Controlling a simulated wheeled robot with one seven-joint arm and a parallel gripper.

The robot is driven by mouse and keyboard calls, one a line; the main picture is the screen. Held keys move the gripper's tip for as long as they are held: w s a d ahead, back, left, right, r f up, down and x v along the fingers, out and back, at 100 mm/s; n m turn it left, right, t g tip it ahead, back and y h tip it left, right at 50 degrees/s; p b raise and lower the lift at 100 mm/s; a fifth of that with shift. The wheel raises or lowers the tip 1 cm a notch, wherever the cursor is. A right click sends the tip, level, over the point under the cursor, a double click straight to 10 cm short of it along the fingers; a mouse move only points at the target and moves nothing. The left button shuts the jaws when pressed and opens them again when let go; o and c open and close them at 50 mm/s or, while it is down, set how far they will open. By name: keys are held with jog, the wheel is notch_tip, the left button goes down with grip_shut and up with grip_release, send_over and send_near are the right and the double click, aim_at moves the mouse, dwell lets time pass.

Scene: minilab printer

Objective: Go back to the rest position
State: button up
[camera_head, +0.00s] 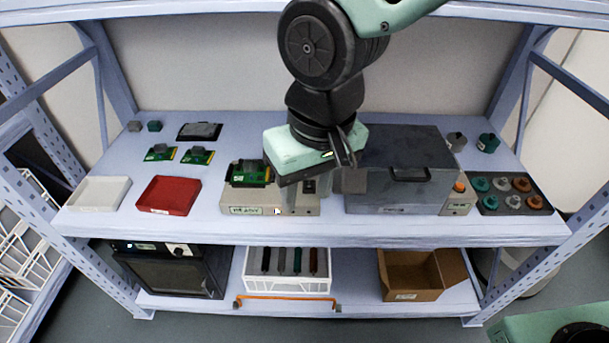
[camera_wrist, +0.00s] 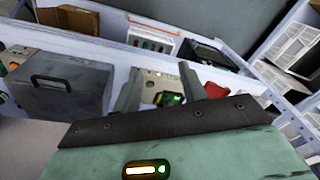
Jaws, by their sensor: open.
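My gripper (camera_head: 330,187) hangs from my arm over the middle of the upper shelf. Its two grey fingers are apart, with nothing between them. In the wrist view the fingers (camera_wrist: 160,82) also show spread. Below and behind the gripper in the head view is a beige station (camera_head: 242,209) with a labelled front, partly hidden by my gripper. A green board with a dark part (camera_head: 250,173) sits on the station's left side. I cannot tell how much height lies between the fingers and the station.
A grey handled box (camera_head: 385,195) stands close to the right of my gripper. A red tray (camera_head: 168,195), a white tray (camera_head: 99,193) and green boards (camera_head: 197,156) are left. A dark rack (camera_head: 512,204) of round parts is far right. The shelf's front strip is clear.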

jog(key=s+d+n, duration=0.2)
jog(key=s+d, duration=0.7)
jog(key=d, duration=0.3)
jog(key=shift+f+g+h, duration=0.3)
jog(key=shift+f+g, duration=0.05)
jog(key=shift+g, duration=0.05)
jog(key=shift+c, duration=0.3)
